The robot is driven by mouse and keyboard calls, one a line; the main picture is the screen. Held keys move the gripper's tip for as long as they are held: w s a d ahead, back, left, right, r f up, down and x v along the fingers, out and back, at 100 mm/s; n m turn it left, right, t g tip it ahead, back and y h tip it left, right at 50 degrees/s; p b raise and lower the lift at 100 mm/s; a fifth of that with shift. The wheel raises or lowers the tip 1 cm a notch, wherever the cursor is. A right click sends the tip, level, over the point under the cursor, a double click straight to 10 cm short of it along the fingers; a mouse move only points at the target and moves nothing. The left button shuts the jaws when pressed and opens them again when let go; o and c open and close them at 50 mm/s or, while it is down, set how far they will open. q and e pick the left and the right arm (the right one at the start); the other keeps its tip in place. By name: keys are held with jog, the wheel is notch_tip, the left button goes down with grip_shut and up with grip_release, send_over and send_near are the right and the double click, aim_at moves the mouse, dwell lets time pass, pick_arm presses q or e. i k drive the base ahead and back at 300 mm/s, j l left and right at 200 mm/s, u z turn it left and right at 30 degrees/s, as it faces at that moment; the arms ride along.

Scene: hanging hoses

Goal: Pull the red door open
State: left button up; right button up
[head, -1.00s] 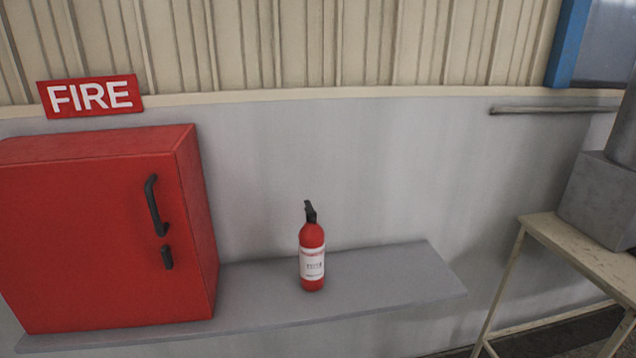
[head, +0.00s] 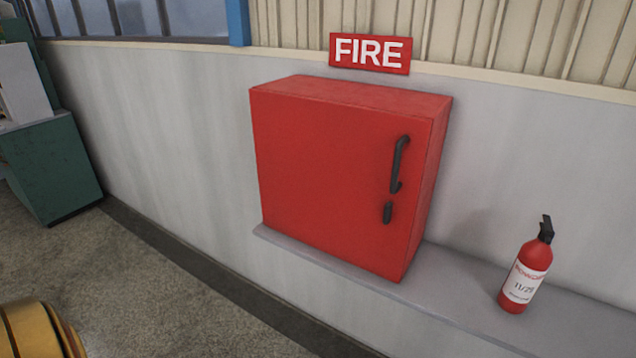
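The red door (head: 325,175) is the front of a red box-shaped cabinet standing on a grey wall shelf in the middle of the head view. The door looks shut. A black handle (head: 399,165) stands upright near its right edge, with a small black latch (head: 387,213) just below. Neither of my grippers is in view.
A red fire extinguisher (head: 526,272) stands on the shelf (head: 450,285) right of the cabinet. A FIRE sign (head: 370,53) hangs above. A green cabinet (head: 52,168) stands far left. A yellow rounded object (head: 38,330) is at bottom left. The floor (head: 160,285) between is clear.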

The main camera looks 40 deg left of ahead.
aim_at(328, 171)
jog(key=u, duration=1.05)
